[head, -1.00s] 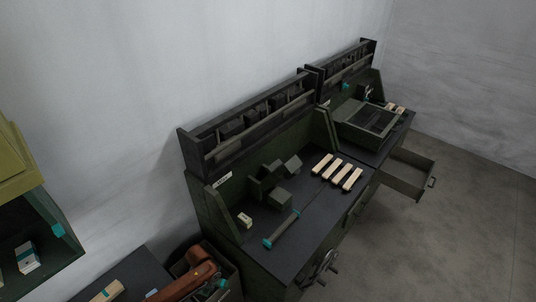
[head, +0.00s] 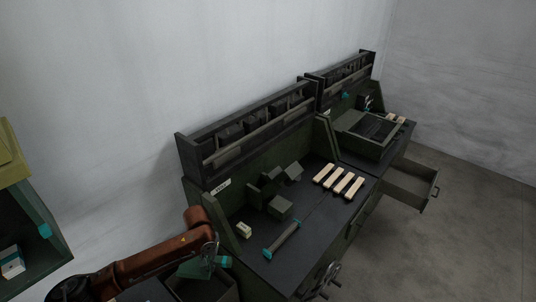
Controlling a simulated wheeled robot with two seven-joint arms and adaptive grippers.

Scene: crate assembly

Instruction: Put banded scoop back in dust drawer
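My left arm comes in from the lower left, and its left gripper (head: 209,254) is above a dark bin beside the near bench. It appears shut on a dark green piece with teal bands, which I take for the banded scoop (head: 193,269); the fingers partly hide it. An open drawer (head: 410,183), perhaps the dust drawer, sticks out from the far bench at the right, well away from the gripper. Its inside looks empty from here. My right gripper is not in view.
The near bench (head: 318,222) holds a long teal-ended tool (head: 281,240), several pale wood strips (head: 339,180), and dark green blocks (head: 280,207). A crate-like box (head: 364,138) stands on the far bench. A handwheel (head: 328,279) juts from the bench front. Floor at right is clear.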

